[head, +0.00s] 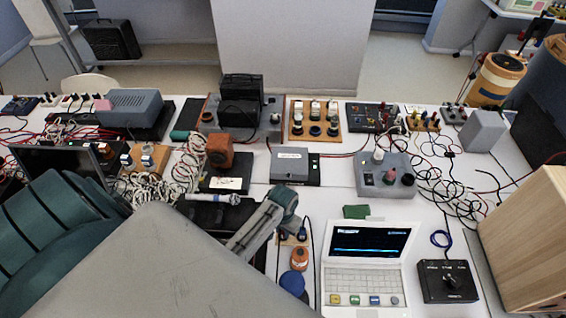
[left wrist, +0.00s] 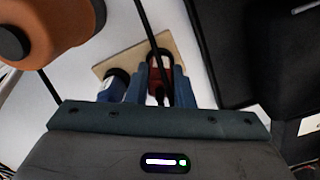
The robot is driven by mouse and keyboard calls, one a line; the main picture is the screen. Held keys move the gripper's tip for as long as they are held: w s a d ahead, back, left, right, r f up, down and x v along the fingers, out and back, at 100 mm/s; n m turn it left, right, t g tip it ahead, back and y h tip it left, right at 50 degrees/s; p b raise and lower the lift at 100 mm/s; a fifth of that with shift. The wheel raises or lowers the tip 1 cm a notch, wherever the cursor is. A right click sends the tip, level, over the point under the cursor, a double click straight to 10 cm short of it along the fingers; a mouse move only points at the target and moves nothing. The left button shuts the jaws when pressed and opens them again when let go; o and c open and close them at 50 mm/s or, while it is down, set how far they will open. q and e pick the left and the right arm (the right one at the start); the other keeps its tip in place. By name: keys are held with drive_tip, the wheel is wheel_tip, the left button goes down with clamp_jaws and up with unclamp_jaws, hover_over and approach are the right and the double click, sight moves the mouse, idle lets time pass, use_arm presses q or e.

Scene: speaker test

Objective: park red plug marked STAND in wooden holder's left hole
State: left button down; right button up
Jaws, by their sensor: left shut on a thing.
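The wooden holder (left wrist: 178,47) is a small pale board on the white table, seen in the left wrist view. A blue plug (left wrist: 115,84) stands at its left part there; in the head view, the blue plug (head: 303,235) shows beside my arm. My left gripper (left wrist: 160,82) is shut on the red plug (left wrist: 158,66), with its blue fingers either side of it, at the holder. I cannot tell whether the plug is in a hole, and its STAND marking is not readable. In the head view my left gripper (head: 287,212) mostly hides holder and red plug. My right gripper is not seen.
An orange round object (head: 299,259) stands close to the holder, with a blue one (head: 291,283) nearer. A white laptop (head: 367,262) and a black dial box (head: 447,282) lie to the right. Cables hang near the holder. Several devices line the table behind.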

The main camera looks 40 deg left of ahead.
use_arm(q)
drive_tip(key=c, duration=1.2)
unclamp_jaws()
wheel_tip(320, 180, up, 10)
drive_tip(key=shift+f+b, duration=0.15)
drive_tip(key=shift+b, duration=1.1)
drive_tip(key=shift+r, duration=0.6)
